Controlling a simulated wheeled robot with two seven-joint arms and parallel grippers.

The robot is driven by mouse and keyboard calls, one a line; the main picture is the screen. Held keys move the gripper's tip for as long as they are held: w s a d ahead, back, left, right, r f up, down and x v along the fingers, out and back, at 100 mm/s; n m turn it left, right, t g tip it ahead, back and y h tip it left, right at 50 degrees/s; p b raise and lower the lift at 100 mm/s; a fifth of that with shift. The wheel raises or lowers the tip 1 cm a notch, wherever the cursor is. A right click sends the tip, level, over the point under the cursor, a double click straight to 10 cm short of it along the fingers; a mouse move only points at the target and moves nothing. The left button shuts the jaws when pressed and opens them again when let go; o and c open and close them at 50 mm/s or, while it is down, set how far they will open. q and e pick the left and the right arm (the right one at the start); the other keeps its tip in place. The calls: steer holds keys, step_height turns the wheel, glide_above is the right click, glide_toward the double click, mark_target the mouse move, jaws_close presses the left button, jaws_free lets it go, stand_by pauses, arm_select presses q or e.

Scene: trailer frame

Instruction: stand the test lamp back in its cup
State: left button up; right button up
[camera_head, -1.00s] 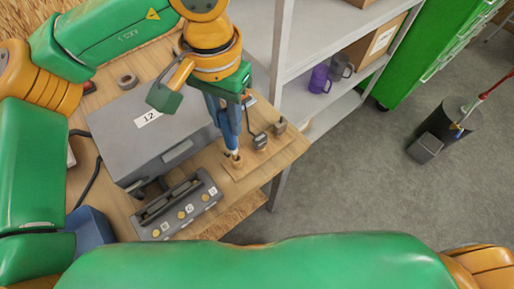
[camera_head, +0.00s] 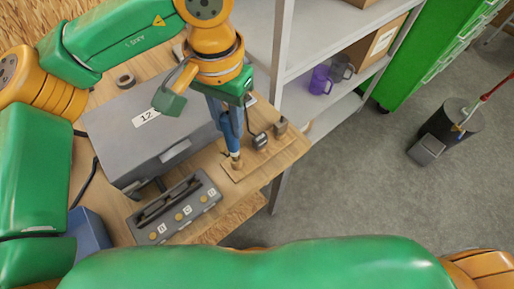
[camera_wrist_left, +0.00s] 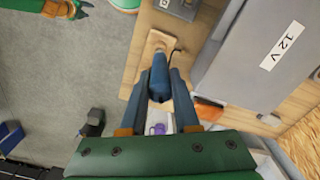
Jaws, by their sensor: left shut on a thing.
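My left gripper (camera_head: 231,132) is shut on the test lamp, pointing down over the right part of the wooden bench. The lamp's blue body (camera_wrist_left: 158,78) shows between the two fingers in the left wrist view. In the head view the lamp looks nearly upright. Its lower end meets the small tan cup (camera_head: 236,162) on a wooden board (camera_head: 258,157). I cannot tell whether the end is inside the cup or just above it. A dark cable runs near the lamp.
A grey box marked 12 V (camera_head: 150,140) stands close left of the gripper. A dark tray with labelled knobs (camera_head: 178,208) lies in front. A metal shelf post (camera_head: 282,60) rises close by on the right.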

mark_target(232, 141)
arm_select(q)
steer(key=shift+f, duration=0.15)
steer(key=shift+f+b, duration=0.5)
steer(key=shift+b, duration=0.05)
steer(key=shift+f+b, duration=0.55)
steer(key=shift+f, duration=0.1)
stand_by(0.5)
steer(key=o, duration=1.3)
